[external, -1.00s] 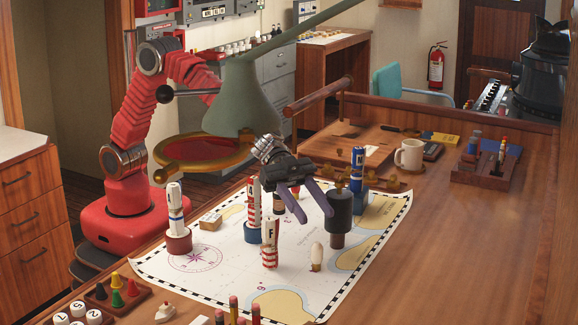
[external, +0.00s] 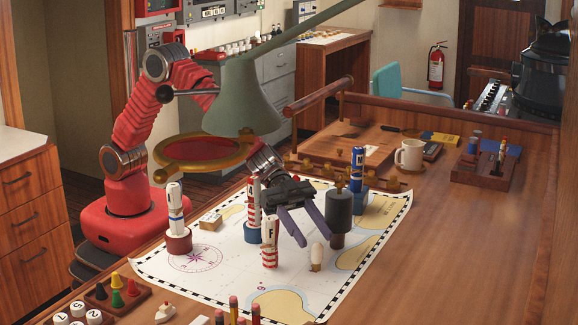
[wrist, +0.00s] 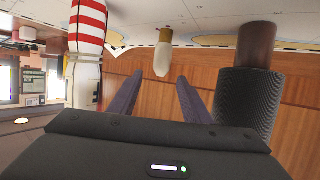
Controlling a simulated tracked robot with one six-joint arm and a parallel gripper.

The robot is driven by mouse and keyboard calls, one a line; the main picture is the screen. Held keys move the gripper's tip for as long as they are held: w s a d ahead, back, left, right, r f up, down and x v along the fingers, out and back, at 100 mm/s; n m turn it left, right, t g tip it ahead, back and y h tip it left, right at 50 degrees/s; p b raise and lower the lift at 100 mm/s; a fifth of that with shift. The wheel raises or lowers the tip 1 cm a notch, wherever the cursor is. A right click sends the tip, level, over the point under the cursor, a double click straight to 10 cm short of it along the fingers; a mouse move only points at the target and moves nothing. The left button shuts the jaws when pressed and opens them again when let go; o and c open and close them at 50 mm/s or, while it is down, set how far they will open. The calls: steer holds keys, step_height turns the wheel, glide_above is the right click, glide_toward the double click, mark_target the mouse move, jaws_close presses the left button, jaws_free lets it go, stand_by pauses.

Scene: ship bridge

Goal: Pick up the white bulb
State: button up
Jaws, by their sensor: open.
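The white bulb (external: 318,252) stands upright with its brass base down on the sea chart (external: 225,262). In the wrist view the bulb (wrist: 162,58) appears upside down, just beyond the fingertips and between their lines. My gripper (external: 315,236) is open and empty, its two purple fingers just above and left of the bulb in the external view. The fingers (wrist: 153,88) also show in the wrist view with a clear gap between them. The bulb is apart from both fingers.
A dark cylinder on a brown base (external: 338,215) stands close right of the bulb. A red-and-white striped piece (external: 269,250) stands left of it. A blue-and-white piece (external: 357,168) stands behind. The green lamp shade (external: 240,95) hangs near my arm. Chart is clear in front of the bulb.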

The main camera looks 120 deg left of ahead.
mark_target(317, 254)
steer(key=shift+f, duration=0.45)
step_height(317, 254, down, 2)
steer(key=shift+f, duration=0.2)
steer(key=shift+x, duration=1)
steer(key=shift+w+d+f, duration=0.25)
steer(key=shift+w, duration=0.15)
steer(key=shift+c, duration=0.4)
steer(key=c, duration=1)
